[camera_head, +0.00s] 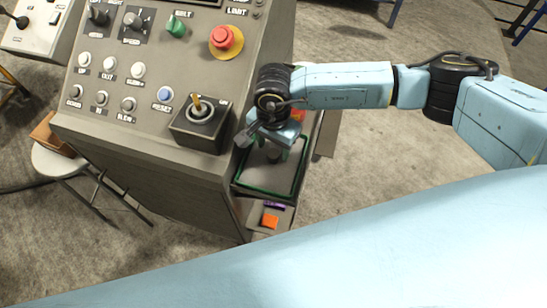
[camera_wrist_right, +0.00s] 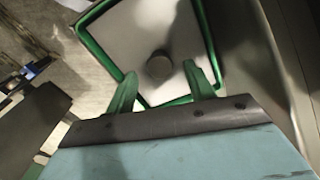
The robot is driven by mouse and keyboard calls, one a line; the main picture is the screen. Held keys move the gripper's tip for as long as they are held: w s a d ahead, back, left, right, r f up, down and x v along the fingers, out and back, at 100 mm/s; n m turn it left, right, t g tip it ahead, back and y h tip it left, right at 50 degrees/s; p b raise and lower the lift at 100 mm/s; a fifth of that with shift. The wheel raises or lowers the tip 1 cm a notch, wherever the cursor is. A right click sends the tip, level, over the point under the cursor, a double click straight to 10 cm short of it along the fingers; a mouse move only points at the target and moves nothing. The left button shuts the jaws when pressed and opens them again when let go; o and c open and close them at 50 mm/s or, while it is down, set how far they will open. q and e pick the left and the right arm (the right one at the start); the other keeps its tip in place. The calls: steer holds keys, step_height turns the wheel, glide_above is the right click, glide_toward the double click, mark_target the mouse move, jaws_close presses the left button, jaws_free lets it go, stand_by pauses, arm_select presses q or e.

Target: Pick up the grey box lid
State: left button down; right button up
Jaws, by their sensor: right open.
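The grey box lid (camera_head: 262,178) has a green rim and lies on the side of the console, below my right gripper (camera_head: 272,152). In the right wrist view the lid (camera_wrist_right: 125,40) shows a round grey knob (camera_wrist_right: 159,66) at its middle. The green fingers of my right gripper (camera_wrist_right: 160,72) are open, one on each side of the knob in that view. I cannot tell whether they touch it or are still above it. Part of the lid is hidden behind the gripper in the head view. My left gripper is not in view.
A grey control console (camera_head: 150,110) with buttons, a joystick (camera_head: 200,112) and a red stop button (camera_head: 222,38) stands close left of the gripper. An orange item (camera_head: 270,221) lies on a low ledge. A stool (camera_head: 58,163) stands at the left.

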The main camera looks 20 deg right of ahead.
mark_target(274, 153)
step_height(274, 153, down, 2)
steer(key=shift+f, duration=0.1)
steer(key=c, duration=1.1)
step_height(274, 153, up, 18)
steer(key=shift+r, duration=0.1)
